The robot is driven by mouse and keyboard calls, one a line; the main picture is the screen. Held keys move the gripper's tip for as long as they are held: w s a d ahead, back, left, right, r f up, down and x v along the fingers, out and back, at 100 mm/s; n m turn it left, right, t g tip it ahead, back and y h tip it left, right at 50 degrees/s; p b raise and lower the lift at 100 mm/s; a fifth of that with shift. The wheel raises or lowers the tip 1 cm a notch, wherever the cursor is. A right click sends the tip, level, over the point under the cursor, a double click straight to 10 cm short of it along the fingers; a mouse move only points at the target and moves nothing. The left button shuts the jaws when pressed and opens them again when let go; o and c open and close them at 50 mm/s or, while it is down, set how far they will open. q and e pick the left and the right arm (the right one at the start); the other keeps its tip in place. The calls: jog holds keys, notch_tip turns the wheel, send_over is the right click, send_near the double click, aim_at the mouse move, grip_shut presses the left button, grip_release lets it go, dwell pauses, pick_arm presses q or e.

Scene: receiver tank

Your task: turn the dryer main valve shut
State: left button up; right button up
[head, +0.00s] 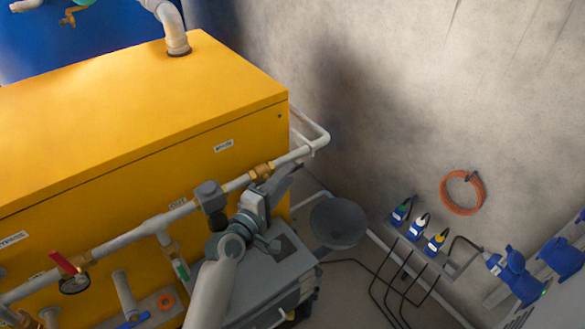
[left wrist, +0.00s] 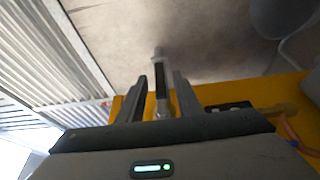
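A pale pipe (head: 140,232) runs along the front of the yellow cabinet (head: 150,95), with a brass valve body (head: 262,171) near its right end. My left gripper (head: 288,176) is just right of and below this brass body, and its arm covers part of the view. In the left wrist view the two fingers of my left gripper (left wrist: 160,88) stand apart, with a slim bar with a dark middle (left wrist: 161,82) between them. It looks like a lever, with narrow gaps on both sides. The valve's handle cannot be made out in the head view. My right gripper is not in view.
A red-handled valve (head: 62,262) and a gauge (head: 75,284) sit on the pipe's left part. A grey block (head: 209,195) stands on the pipe beside my arm. An orange hose coil (head: 462,192) and blue sockets (head: 515,275) are on the wall at right.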

pick_arm(q)
jog(key=shift+x, duration=1.95)
grip_shut()
